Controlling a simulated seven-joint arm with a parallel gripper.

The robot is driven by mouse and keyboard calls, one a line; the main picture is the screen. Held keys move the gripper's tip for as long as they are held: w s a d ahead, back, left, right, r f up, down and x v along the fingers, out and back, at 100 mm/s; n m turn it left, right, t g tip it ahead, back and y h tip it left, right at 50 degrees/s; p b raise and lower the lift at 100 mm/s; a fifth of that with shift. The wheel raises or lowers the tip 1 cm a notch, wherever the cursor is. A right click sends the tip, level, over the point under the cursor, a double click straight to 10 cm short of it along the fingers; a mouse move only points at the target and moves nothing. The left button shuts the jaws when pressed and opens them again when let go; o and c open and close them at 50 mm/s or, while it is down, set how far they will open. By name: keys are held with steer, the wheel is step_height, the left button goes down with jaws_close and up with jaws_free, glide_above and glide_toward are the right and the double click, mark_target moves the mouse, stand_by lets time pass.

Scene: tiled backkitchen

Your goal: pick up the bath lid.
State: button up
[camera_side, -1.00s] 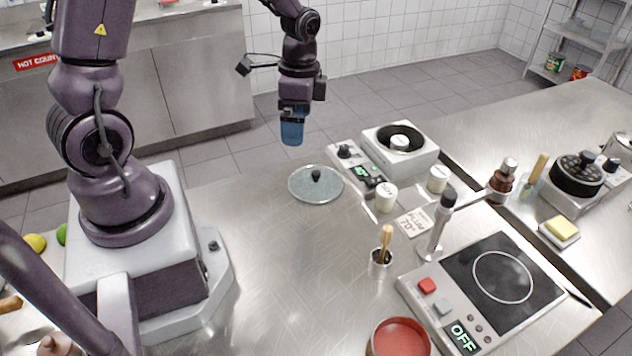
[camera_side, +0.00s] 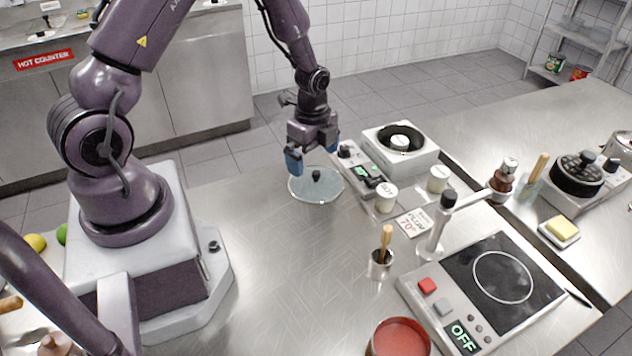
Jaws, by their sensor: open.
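The bath lid (camera_side: 316,190) is a round, glassy grey-blue disc with a small black knob (camera_side: 316,175) at its centre. It lies flat on the steel counter, left of the water bath unit. My gripper (camera_side: 314,157) has blue fingertips spread apart and points down. It is above the far part of the lid, over the knob in the picture, and holds nothing. Its exact height above the knob is hard to tell from this view.
A white bath unit (camera_side: 408,157) with a dark round opening and a control panel (camera_side: 362,172) stands close right of the lid. A hotplate (camera_side: 503,274) is front right. The counter in front of the lid is clear.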

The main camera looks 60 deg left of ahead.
mark_target(315, 173)
steer(key=f, duration=0.5)
steer(key=shift+w+d+f, duration=0.1)
steer(key=shift+w+d, duration=0.05)
steer(key=shift+w, duration=0.1)
steer(key=c, duration=1.5)
steer(key=shift+s+f, duration=0.1)
steer(key=shift+c, duration=1.4)
